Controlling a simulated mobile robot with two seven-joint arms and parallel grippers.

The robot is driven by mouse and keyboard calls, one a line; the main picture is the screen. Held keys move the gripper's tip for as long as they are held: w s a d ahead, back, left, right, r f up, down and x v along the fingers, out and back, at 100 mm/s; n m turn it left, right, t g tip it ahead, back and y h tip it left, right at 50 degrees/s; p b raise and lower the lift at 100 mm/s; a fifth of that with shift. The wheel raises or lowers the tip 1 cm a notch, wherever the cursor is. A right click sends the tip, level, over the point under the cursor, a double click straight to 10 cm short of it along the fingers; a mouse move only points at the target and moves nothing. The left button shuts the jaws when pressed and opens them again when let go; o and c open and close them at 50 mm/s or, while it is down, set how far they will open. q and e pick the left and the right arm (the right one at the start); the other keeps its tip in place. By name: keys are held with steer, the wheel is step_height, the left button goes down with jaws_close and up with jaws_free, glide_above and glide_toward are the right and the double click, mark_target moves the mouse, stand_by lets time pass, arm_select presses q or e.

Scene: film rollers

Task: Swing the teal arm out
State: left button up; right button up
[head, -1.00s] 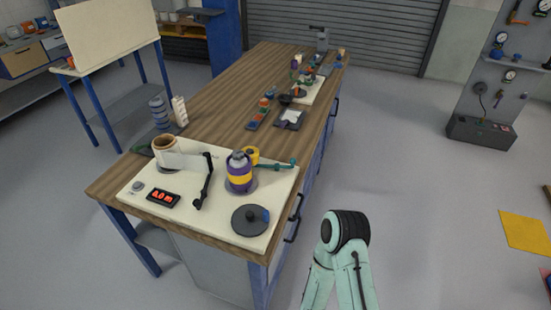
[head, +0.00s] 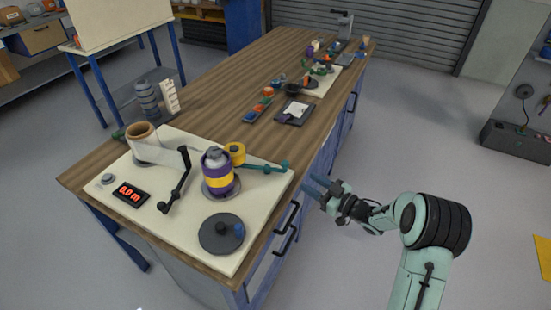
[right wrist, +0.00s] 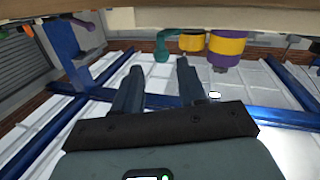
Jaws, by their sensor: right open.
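The teal arm (head: 262,168) reaches right from the yellow roller (head: 235,153) across the cream board (head: 185,224), its knobbed end near the board's right edge. In the right wrist view the teal arm (right wrist: 162,46) shows upside down beyond my fingers. My right gripper (head: 316,186) is open and empty, just off the bench's right side, a little right of and nearer than the teal arm's end, not touching it. Its fingers also show in the right wrist view (right wrist: 156,80). My left gripper is not in view.
A purple and yellow roller (head: 217,172) stands left of the teal arm. A black crank arm (head: 178,190), a dark disc (head: 222,233) and a red display (head: 130,194) share the board. Black drawer handles (head: 284,228) stick out below the bench edge. Floor to the right is clear.

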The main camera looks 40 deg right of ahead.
steer(key=shift+n+y, duration=0.4)
steer(key=shift+n, duration=0.2)
steer(key=x, duration=0.4)
steer(key=r+x, duration=0.1)
steer(key=x, duration=0.8)
steer(key=shift+w+d+r, duration=0.1)
steer(key=shift+d+r, duration=0.15)
steer(key=shift+r, duration=0.15)
steer(key=shift+c, duration=0.3)
jaws_close()
